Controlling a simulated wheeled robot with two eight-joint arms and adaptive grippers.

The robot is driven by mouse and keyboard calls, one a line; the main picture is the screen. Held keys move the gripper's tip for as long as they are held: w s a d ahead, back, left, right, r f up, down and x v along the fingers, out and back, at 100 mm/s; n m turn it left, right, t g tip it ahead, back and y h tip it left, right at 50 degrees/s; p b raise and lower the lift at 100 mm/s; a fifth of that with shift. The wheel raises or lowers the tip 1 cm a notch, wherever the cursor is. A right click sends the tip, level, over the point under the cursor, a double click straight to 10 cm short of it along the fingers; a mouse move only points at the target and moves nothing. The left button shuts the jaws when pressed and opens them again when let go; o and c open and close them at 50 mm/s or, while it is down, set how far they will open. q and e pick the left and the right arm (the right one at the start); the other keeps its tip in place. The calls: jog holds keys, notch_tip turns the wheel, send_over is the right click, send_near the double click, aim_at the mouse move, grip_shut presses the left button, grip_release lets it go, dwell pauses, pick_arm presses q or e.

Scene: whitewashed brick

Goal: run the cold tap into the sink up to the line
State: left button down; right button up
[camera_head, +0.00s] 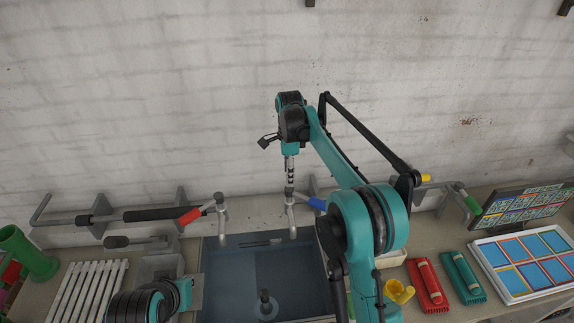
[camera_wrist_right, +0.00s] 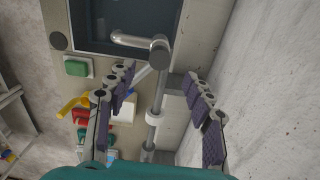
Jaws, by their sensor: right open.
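The sink (camera_head: 222,292) is a dark blue-grey basin at the middle bottom in the head view. I cannot make out a fill line or tell whether water is in it. A tap with a blue handle (camera_head: 317,203) stands behind its right side, and one with a red handle (camera_head: 190,217) behind its left. My right gripper (camera_head: 290,190) points down just above the blue-handled tap's spout (camera_head: 291,215). In the right wrist view my right gripper (camera_wrist_right: 160,112) is open, its fingers on either side of a metal pipe (camera_wrist_right: 151,135), apparently apart from it. My left gripper's fingers are not visible.
A dark upright knob (camera_head: 265,297) stands in the sink. A white slatted rack (camera_head: 85,290) and green tube (camera_head: 28,254) are at left. Red (camera_head: 427,284) and green (camera_head: 462,277) blocks and a coloured tray (camera_head: 525,262) are at right. The wall is close behind.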

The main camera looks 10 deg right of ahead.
aim_at(307, 199)
notch_tip(307, 199, down, 7)
jog(key=shift+f, duration=0.2)
dwell(0.3)
